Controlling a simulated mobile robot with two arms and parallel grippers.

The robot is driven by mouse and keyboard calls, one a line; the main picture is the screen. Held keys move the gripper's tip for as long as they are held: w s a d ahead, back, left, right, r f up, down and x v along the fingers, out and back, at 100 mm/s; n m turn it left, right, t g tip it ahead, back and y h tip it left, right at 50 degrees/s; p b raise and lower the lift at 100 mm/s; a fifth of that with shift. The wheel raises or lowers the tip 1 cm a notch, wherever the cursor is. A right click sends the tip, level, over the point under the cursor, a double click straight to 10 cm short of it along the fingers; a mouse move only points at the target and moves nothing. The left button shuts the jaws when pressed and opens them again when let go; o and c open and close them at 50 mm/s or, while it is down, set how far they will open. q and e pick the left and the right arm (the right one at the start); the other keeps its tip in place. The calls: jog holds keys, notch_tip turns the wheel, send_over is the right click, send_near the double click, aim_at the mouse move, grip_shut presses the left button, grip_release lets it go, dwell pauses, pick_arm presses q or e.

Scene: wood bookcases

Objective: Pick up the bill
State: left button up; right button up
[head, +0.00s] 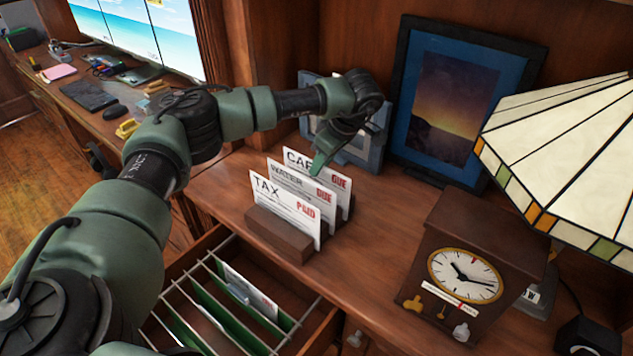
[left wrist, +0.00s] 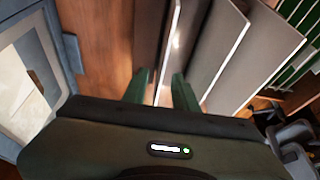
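Three upright bills stand in a wooden holder (head: 278,235) on the desk. The front one reads TAX, PAID (head: 285,210); the middle reads WATER, DUE (head: 290,180); the rear reads CAR, DUE (head: 297,158). My left gripper (head: 322,165) reaches down over the rear bills from behind. In the left wrist view its two green fingers (left wrist: 162,90) are apart, with the thin edge of one card (left wrist: 168,50) showing between them. I cannot tell whether they touch it, or surely which bill it is. My right gripper is not in view.
An open drawer (head: 320,335) below holds green dividers and papers. Picture frames (head: 400,110) stand close behind the gripper. A wooden clock (head: 465,270) and a stained-glass lamp (head: 565,150) stand on the right. A keyboard (head: 88,95) lies on the far left desk.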

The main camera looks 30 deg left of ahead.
pick_arm(q)
jog(key=p+x, duration=0.1)
jog(key=x, duration=0.3)
jog(key=shift+a+f, duration=0.15)
jog(key=shift+f, duration=0.2)
grip_shut()
